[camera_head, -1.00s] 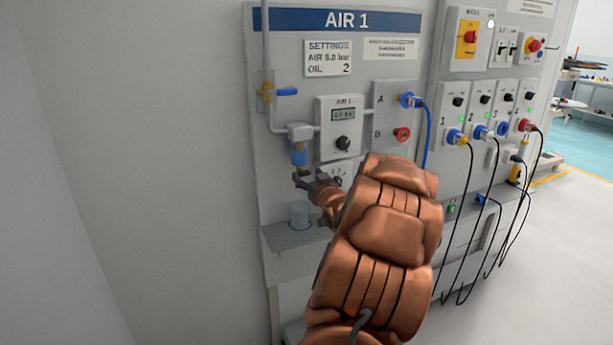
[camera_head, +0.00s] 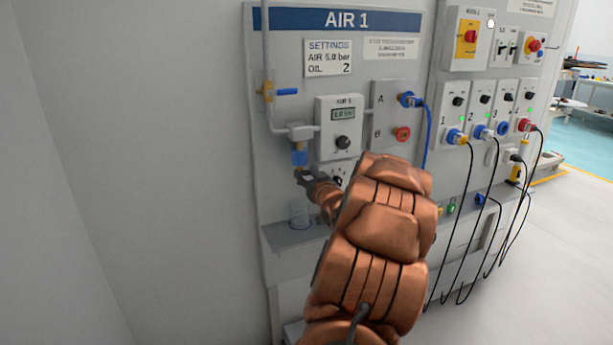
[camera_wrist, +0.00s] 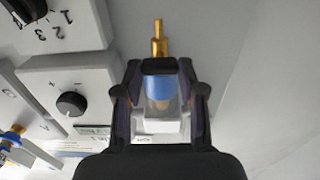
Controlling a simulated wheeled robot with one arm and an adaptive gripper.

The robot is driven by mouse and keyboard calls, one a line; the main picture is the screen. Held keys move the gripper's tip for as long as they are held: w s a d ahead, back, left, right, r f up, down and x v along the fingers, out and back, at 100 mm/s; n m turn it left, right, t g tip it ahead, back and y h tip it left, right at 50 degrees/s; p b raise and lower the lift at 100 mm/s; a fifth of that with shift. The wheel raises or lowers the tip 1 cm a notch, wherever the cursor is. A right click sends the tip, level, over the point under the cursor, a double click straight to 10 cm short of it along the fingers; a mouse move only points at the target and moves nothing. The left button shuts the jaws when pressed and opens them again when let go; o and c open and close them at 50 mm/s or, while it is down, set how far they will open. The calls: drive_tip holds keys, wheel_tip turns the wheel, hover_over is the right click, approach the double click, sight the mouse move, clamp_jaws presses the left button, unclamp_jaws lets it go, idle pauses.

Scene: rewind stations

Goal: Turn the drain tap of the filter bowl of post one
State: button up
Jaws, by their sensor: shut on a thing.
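The filter bowl (camera_head: 299,156) of the AIR 1 panel is blue and hangs under a grey fitting. In the wrist view the bowl (camera_wrist: 160,90) shows between my fingers, with the brass drain tap (camera_wrist: 158,47) at its lower end, at the top of the picture. My gripper (camera_head: 303,174) is at the foot of the bowl, its fingertips (camera_wrist: 160,65) close on either side of the lower end. It is shut, apparently on the drain tap; the exact contact is hidden.
A clear cup (camera_head: 299,213) stands on the shelf (camera_head: 285,239) just below my gripper. A gauge box (camera_head: 341,125) with a knob is right of the bowl. A blue-handled valve (camera_head: 286,91) is above. A blue hose (camera_head: 427,135) hangs to the right.

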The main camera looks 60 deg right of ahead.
drive_tip(key=shift+r+p, duration=0.1)
drive_tip(key=shift+p, duration=0.25)
drive_tip(key=shift+c, duration=0.3)
drive_tip(key=m+p, duration=0.8)
drive_tip(key=m, duration=0.3)
drive_tip(key=shift+s+d+m, duration=0.1)
drive_tip(key=shift+d+m, duration=0.05)
drive_tip(key=shift+m, duration=0.25)
drive_tip(key=m, duration=0.5)
drive_tip(key=shift+f, duration=0.2)
drive_tip(key=shift+d, duration=0.1)
drive_tip(key=o, duration=1.1)
drive_tip(key=shift+o, duration=0.2)
drive_tip(key=shift+f, duration=0.1)
